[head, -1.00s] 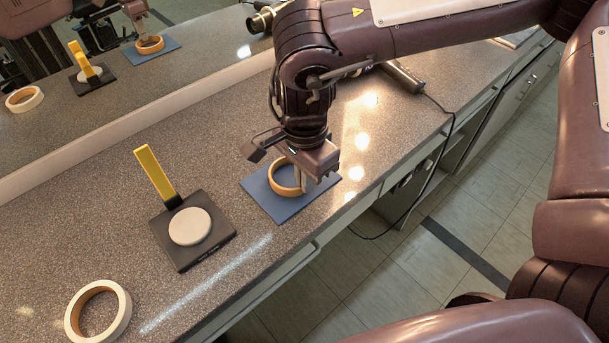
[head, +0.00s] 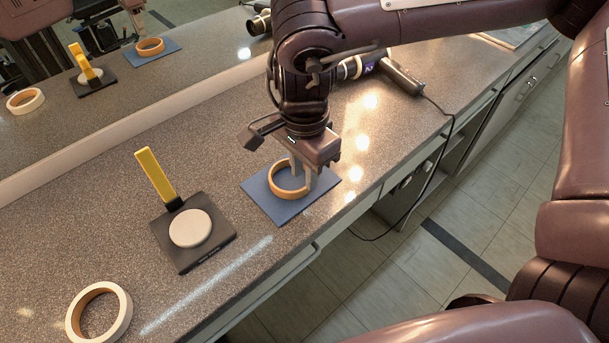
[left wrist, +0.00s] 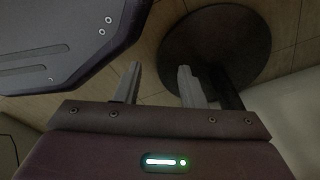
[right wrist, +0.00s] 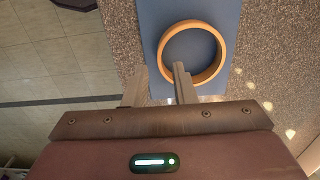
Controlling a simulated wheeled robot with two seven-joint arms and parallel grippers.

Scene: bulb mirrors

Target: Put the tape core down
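The tape core, a tan ring (head: 274,188), lies flat on a blue mat (head: 262,203) on the counter. It also shows in the right wrist view (right wrist: 222,60). My right gripper (head: 301,182) is over the mat with its fingers apart. In the right wrist view one finger overlaps the ring's opening and the other is outside it, so the fingers (right wrist: 159,66) straddle part of the wall with a gap. Whether a finger touches the ring cannot be told. My left gripper (left wrist: 160,68) is open and empty, away from the counter.
A black square base (head: 186,258) with a pale disc and yellow upright stands left of the mat. A white tape roll (head: 124,311) lies at the lower left. A hair dryer (head: 400,75) with a cord lies behind the right arm. A mirror (head: 150,90) runs along the back.

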